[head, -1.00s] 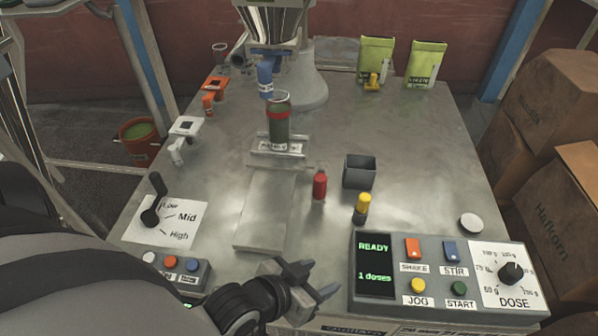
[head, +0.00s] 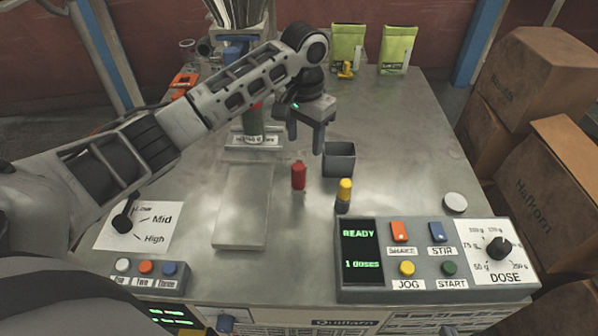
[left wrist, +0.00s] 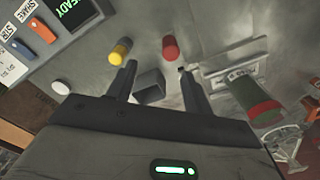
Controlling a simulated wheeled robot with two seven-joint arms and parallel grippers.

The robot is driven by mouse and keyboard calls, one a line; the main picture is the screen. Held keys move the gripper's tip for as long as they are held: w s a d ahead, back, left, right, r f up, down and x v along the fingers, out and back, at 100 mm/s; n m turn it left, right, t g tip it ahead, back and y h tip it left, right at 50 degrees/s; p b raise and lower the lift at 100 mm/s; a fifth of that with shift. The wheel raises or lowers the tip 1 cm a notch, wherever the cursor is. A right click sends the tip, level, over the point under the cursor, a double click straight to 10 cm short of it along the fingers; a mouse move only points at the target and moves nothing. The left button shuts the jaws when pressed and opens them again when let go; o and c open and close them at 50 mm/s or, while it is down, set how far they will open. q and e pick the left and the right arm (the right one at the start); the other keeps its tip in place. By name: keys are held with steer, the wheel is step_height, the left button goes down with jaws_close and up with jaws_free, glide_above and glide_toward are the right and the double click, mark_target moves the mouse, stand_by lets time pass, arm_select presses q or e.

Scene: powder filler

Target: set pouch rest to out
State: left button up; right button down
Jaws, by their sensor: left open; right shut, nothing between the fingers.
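The likely pouch rest is a small labelled metal stand (head: 240,142) at the back of the table, behind a flat bare plate (head: 243,210); its label is too small to read. A dark green container with a red band (head: 252,125) stands on it, partly hidden by my left arm. In the left wrist view the labelled stand (left wrist: 228,77) and the container (left wrist: 258,101) are at the right. My left gripper (head: 305,144) is open and empty, pointing down above the table, right of the stand. Its fingers (left wrist: 156,74) also show in the left wrist view. My right gripper is not in view.
A grey open bin (head: 339,160), a red bottle (head: 298,177) and a yellow-topped bottle (head: 344,194) stand near my left gripper. A control panel (head: 435,283) reading READY is at front right. A lever dial (head: 123,222) is at left. Green pouches (head: 397,57) stand at the back.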

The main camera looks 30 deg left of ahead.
mark_target(299, 166)
arm_select(q)
steer(key=shift+n, duration=0.4)
steer(key=f, duration=0.4)
steer(key=w+a+f+b, duration=0.1)
steer(key=f, duration=0.3)
steer(key=a+f+b, duration=0.1)
steer(key=f, duration=0.4)
steer(key=shift+w+f, duration=0.1)
steer(key=shift+w, duration=0.05)
steer(key=shift+d, duration=0.1)
jaws_close()
